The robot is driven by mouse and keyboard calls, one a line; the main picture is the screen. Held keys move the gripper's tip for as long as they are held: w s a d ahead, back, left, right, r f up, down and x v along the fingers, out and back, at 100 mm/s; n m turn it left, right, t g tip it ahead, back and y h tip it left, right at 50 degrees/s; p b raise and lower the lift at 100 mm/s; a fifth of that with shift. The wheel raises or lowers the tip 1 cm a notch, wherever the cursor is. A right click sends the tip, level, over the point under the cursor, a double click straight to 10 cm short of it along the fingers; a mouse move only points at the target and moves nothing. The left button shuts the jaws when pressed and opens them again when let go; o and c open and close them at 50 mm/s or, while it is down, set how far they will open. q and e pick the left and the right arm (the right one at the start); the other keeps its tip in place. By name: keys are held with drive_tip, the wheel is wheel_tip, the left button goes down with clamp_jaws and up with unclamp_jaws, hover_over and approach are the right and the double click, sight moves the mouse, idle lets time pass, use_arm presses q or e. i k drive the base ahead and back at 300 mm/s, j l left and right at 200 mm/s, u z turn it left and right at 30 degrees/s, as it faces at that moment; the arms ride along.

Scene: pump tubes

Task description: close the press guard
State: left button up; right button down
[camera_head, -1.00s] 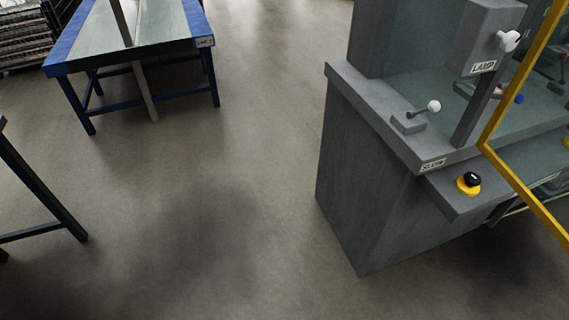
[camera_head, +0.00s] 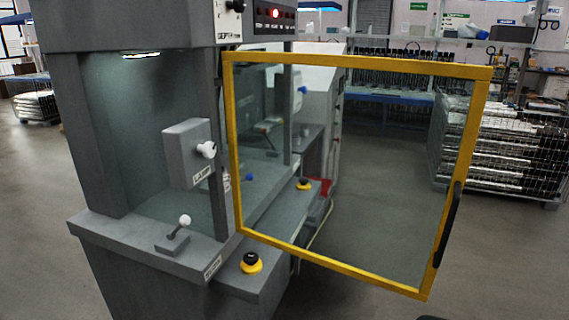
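The press guard (camera_head: 345,262) is a clear panel in a yellow frame. It stands swung open, out from the front of the grey press (camera_head: 130,262), with its hinge side at the press near the lamp box. A dark vertical handle (camera_head: 447,224) sits on the guard's free right edge. Through the panel I see part of the machine and the floor. Neither of my grippers shows in the head view. A small dark shape at the bottom edge, below the guard, is too cut off to identify.
A grey lamp box (camera_head: 187,153) with a white knob and a small white-tipped lever (camera_head: 180,226) are on the press. A black button on a yellow base (camera_head: 251,263) is on the front ledge. A wire cage of rods (camera_head: 500,140) stands behind right. Floor right of the guard is clear.

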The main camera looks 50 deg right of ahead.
sight(482, 75)
drive_tip(key=z, duration=1.7)
